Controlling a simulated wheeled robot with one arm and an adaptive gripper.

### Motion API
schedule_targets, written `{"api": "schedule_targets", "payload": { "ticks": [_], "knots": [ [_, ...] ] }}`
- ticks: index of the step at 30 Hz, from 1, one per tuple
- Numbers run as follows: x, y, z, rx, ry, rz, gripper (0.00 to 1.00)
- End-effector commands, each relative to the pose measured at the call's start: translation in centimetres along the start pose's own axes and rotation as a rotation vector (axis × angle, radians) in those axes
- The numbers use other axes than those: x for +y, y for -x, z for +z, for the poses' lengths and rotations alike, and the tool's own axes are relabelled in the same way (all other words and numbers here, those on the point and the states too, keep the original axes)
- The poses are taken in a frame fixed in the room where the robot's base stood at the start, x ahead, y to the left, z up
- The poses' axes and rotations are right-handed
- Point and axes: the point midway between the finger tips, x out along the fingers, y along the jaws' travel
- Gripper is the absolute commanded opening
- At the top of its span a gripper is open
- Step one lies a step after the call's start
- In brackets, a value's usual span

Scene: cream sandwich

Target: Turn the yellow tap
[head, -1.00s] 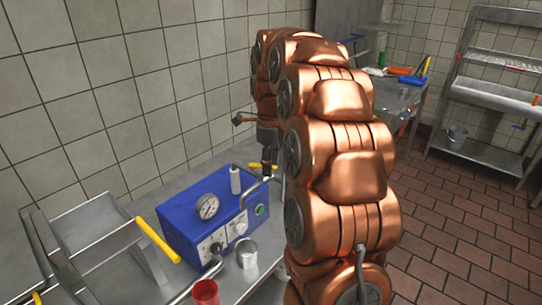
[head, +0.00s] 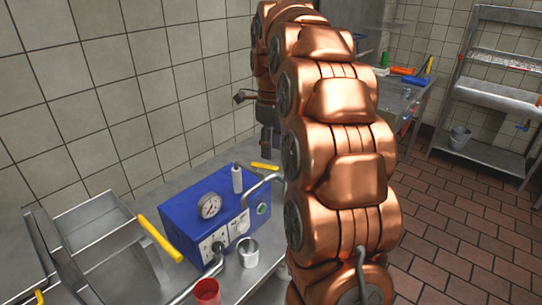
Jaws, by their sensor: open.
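A short yellow handle (head: 265,166) shows behind the blue machine, close to the arm; a longer yellow handle (head: 160,238) sticks out at a slant at the machine's left. I cannot tell for sure which one is the tap. My gripper (head: 268,150) is a small dark shape left of my copper arm, pointing down above the short yellow handle. It is open. It appears apart from that handle, though the depth between them is hard to judge. My arm hides what lies to the right of the short handle.
The blue machine (head: 185,222) with a gauge and bent metal pipe stands on the metal counter. A metal cup (head: 248,252) and a red cup (head: 206,292) stand in front. The tiled wall is close behind. Open floor (head: 460,230) lies at right.

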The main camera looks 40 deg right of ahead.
Motion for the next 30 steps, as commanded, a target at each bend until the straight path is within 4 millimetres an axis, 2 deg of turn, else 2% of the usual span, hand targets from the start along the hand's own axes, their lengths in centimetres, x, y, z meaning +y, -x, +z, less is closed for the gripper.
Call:
{"api": "schedule_targets", "payload": {
  "ticks": [13, 26, 30],
  "knots": [
    [0.0, 2.3, 0.1, -0.002, 0.003, -0.002, 0.44],
    [3.5, 1.8, -0.2, 0.008, 0.255, 0.012, 0.44],
    [5.3, 1.5, -0.4, 0.011, 0.386, 0.018, 0.44]
  ]
}}
